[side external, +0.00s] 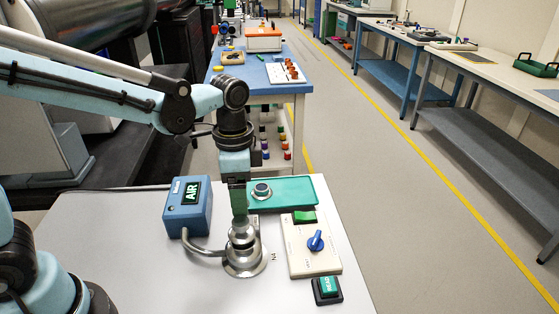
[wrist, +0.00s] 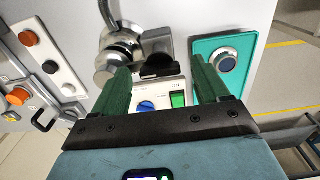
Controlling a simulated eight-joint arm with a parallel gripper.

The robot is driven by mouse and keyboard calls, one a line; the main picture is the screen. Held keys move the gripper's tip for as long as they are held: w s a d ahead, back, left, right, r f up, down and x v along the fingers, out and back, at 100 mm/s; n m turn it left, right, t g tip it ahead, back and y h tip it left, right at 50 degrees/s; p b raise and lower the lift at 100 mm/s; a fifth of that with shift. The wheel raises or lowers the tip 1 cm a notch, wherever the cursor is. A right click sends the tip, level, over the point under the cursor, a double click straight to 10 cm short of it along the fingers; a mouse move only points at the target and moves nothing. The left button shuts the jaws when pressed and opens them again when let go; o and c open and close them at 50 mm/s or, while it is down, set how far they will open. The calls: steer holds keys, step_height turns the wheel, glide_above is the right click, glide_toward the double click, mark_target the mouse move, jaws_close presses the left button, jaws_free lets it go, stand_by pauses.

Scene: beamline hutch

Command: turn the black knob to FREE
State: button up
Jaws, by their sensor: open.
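The black knob (wrist: 165,70) shows in the wrist view as a dark bar beside a metal fitting. My gripper (wrist: 157,65) is open, its two green fingers on either side of the knob, with a gap visible to the right finger. In the side view my gripper (side external: 239,210) points straight down over the round metal fitting (side external: 243,252) on the pale bench. There the fingers hide most of the knob, and I cannot tell whether they touch it. No FREE marking can be read in either view.
A blue box (side external: 188,205) showing AIR stands left of the fitting, joined by a grey hose. A white box (side external: 311,245) with a blue knob (side external: 315,240) and green switch sits right. A green-lit black box (side external: 327,290) is in front.

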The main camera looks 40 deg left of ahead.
steer(key=c, duration=1.1)
steer(key=shift+o, duration=0.2)
steer(key=shift+n, duration=0.3)
steer(key=n, duration=0.3)
steer(key=shift+n, duration=0.3)
steer(key=n, duration=0.4)
steer(key=shift+n, duration=0.3)
steer(key=n, duration=0.4)
steer(key=shift+n, duration=2.1)
